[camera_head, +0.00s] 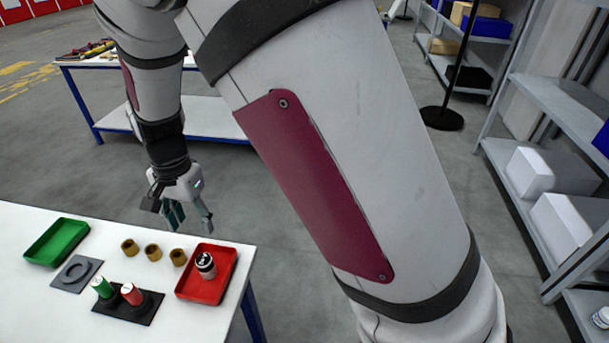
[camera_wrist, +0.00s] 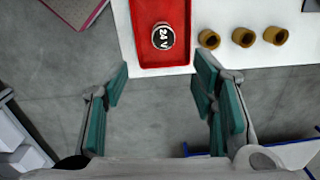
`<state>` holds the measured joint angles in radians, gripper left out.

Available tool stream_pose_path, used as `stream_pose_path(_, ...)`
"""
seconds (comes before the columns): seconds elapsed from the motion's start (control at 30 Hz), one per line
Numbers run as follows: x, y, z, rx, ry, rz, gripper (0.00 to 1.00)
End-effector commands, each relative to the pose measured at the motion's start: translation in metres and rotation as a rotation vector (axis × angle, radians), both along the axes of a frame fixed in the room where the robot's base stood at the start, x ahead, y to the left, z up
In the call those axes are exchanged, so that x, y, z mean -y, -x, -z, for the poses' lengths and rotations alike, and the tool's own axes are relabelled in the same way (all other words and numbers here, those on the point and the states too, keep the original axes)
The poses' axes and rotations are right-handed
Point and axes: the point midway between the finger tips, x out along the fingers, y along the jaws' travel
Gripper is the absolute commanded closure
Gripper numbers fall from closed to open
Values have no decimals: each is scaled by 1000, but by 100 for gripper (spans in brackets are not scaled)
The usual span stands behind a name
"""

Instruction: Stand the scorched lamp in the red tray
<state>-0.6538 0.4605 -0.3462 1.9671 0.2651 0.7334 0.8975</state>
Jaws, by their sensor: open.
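The red tray (camera_head: 222,287) lies at the right end of the white table, and it also shows in the wrist view (camera_wrist: 148,57). A lamp with a dark top marked "24 V" (camera_head: 205,264) stands upright inside it; the wrist view shows this lamp from above (camera_wrist: 162,37). I cannot tell scorch marks apart from its dark top. My gripper (camera_head: 190,221) is open and empty, beyond the table's far edge and apart from the lamp. In the wrist view its green-padded fingers (camera_wrist: 162,80) are spread wide, with nothing between them.
A green-topped lamp (camera_head: 102,287) and a red-topped lamp (camera_head: 131,294) stand in a black holder (camera_head: 140,312). Several brass rings (camera_head: 152,251) stand left of the red tray. A green tray (camera_head: 57,242) and grey ring plate (camera_head: 76,272) lie at left. Shelves (camera_head: 545,190) stand at right.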

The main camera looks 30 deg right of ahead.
Motion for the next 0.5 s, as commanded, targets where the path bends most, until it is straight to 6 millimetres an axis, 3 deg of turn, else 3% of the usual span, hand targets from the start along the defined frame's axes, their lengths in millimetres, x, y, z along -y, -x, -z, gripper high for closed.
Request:
stream_pose_path(0.2, 45, 26, -80, 87, -81, -137, 48)
stream_pose_path(0.5, 107, 90, -164, 260, -77, -381, 48)
